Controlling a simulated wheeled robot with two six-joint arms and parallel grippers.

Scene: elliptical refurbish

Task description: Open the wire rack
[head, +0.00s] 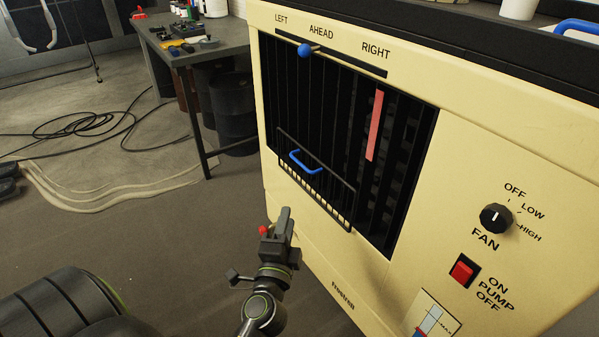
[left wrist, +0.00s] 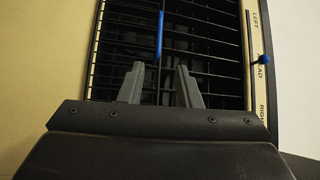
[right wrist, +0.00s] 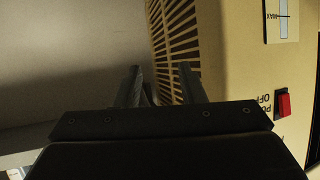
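The wire rack (head: 333,203) is a black wire frame with a blue handle (head: 306,163), set low on the dark grille opening of a cream cooler (head: 416,190). The blue handle also shows in the left wrist view (left wrist: 160,35), just beyond the fingertips. My left gripper (head: 285,213) is below and in front of the rack, apart from it. In the left wrist view its fingers (left wrist: 160,72) are spread with nothing between them. My right gripper shows only in the right wrist view (right wrist: 160,72), fingers apart and empty, beside the cooler's slatted side.
A blue-knobbed lever (head: 305,50) sits above the grille. A fan knob (head: 496,218) and red pump switch (head: 463,270) are on the cooler's right. A workbench (head: 205,47) stands behind left, and cables (head: 75,125) lie on the floor.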

